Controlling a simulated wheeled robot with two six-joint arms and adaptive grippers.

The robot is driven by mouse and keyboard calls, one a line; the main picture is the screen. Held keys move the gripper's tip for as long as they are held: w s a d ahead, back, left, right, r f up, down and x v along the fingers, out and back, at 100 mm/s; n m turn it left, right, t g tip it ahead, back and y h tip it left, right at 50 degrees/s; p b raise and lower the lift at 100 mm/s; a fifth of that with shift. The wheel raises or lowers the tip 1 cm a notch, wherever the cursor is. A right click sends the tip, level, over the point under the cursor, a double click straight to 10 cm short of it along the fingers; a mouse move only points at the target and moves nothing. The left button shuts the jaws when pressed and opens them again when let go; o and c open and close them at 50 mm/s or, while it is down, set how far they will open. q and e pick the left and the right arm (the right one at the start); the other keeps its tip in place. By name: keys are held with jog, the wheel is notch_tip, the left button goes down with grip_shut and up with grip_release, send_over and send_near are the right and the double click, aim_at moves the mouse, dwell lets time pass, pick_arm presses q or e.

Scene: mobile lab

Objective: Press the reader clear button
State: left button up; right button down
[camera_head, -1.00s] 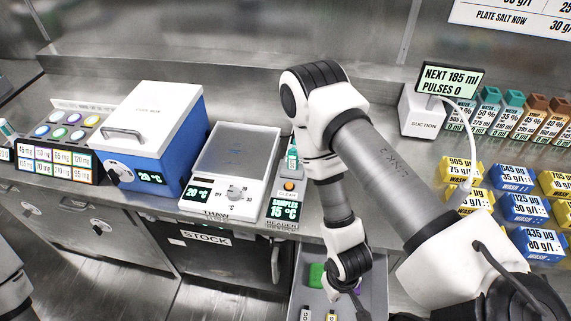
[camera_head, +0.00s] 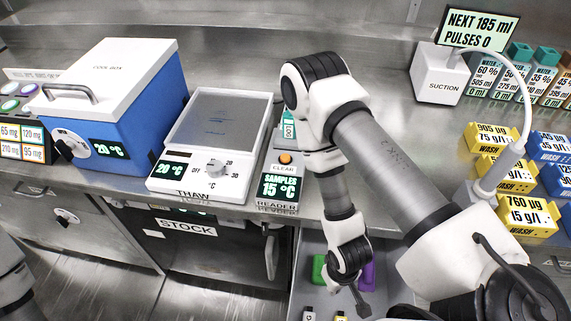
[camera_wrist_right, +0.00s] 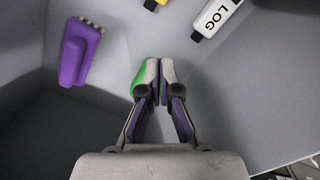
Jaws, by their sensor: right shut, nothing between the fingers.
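The reader (camera_head: 278,207) stands at the front edge of the counter, to the right of the thaw plate. Its display reads "SAMPLES 15 °C". Its orange clear button (camera_head: 285,158) sits above the CLEAR label. A teal-and-white labelled item (camera_head: 289,126) is behind the button, partly hidden by my right arm. My right gripper (camera_head: 363,306) hangs over the grey drawer, below and to the right of the reader, away from the button. In the right wrist view its fingertips (camera_wrist_right: 160,72) are together and empty. My left gripper is out of view.
The drawer holds a green item (camera_head: 318,268), a purple brush-like item (camera_wrist_right: 78,50) and a white LOG marker (camera_wrist_right: 218,15). The thaw plate (camera_head: 215,130) and blue cool box (camera_head: 130,115) stand left; the suction unit (camera_head: 440,75) and yellow wash blocks (camera_head: 530,215) stand right.

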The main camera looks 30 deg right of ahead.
jog(key=shift+r, duration=0.1)
jog(key=w+r+m+t+p, duration=0.1)
jog(key=w+r+m+p, duration=0.2)
jog(key=r+p, duration=0.2)
jog(key=w+r+m+t+p, duration=0.1)
jog(key=w+r+m+p, duration=0.1)
jog(key=w+r+p, duration=0.2)
jog(key=w+r+m+t+p, duration=0.1)
jog(key=w+r+m+p, duration=0.2)
jog(key=r+p, duration=0.5)
notch_tip(320, 180, up, 3)
jog(key=shift+w+d+f+m, duration=0.15)
jog(key=shift+f+m, duration=0.05)
jog(key=shift+m, duration=0.1)
jog(key=m+t, duration=0.3)
jog(key=m, duration=0.5)
send_near(286, 158)
jog(key=shift+y, duration=0.3)
jog(key=s+f, duration=0.3)
jog(key=shift+s+a, duration=0.25)
jog(key=shift+a, duration=0.15)
jog(key=w+r+m+t, duration=0.3)
jog(key=w+r+m, duration=0.4)
jog(key=w+m, duration=0.1)
jog(key=shift+w+d+m, duration=0.2)
jog(key=shift+d+m, duration=0.2)
jog(key=shift+m, duration=0.2)
notch_tip(286, 158, down, 9)
jog(key=b, duration=0.6)
jog(key=shift+r, duration=0.1)
